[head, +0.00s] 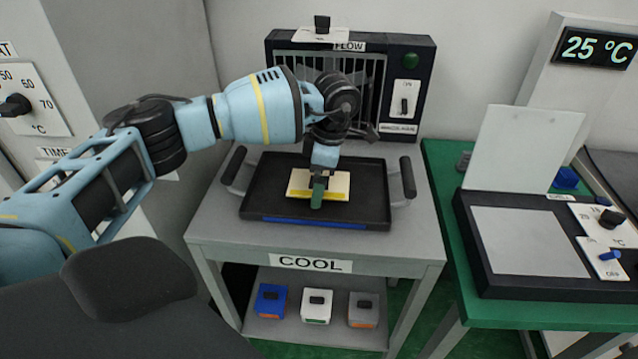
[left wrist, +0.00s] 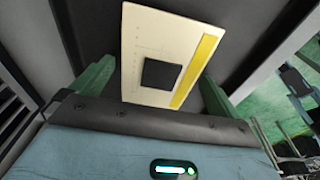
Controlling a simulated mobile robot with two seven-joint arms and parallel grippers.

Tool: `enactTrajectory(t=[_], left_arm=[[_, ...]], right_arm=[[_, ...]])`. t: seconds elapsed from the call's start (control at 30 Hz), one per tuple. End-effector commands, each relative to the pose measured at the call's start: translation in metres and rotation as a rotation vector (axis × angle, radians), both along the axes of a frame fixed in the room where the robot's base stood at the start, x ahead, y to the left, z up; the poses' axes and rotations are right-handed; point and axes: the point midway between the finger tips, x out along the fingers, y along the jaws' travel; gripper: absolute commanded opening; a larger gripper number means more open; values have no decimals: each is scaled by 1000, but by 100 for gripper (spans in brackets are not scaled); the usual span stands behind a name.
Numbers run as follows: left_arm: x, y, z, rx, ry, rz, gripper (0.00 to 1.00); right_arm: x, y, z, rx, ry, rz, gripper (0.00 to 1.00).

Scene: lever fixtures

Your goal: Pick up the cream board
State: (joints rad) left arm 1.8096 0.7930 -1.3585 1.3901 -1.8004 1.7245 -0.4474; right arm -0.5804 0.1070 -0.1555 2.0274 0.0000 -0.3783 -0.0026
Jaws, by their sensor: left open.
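The cream board (head: 338,184) lies in the black tray on the COOL table, with a yellow strip along its near edge. In the left wrist view the board (left wrist: 140,40) shows a dark square in its middle and the yellow strip along its right side. My left gripper (head: 318,190) points down over the board and hides part of it. In the left wrist view its green fingers (left wrist: 153,88) are apart, one on each side of the board. Whether either finger touches it I cannot tell. My right gripper is not in view.
The black tray (head: 262,203) has raised side handles. A dark fan unit (head: 412,65) labelled FLOW stands behind it. Several small boxes (head: 317,305) sit on the lower shelf. At right, a green table (head: 440,180) holds a dark-framed device with an upright pale lid (head: 520,148).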

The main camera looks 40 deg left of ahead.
Motion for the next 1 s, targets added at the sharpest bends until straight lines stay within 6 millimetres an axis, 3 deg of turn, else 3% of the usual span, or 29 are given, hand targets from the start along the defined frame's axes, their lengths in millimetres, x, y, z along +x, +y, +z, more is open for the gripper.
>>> enactTrajectory(t=[0.17,0.5,0.77,1.0], left_arm=[[0,0,0,0,0,0,99],[0,0,1,1,-1,0,58],[0,0,2,1,-1,0,57],[1,0,19,1,-3,0,57]], right_arm=[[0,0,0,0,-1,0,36],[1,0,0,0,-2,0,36],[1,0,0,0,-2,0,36],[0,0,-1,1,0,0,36]])
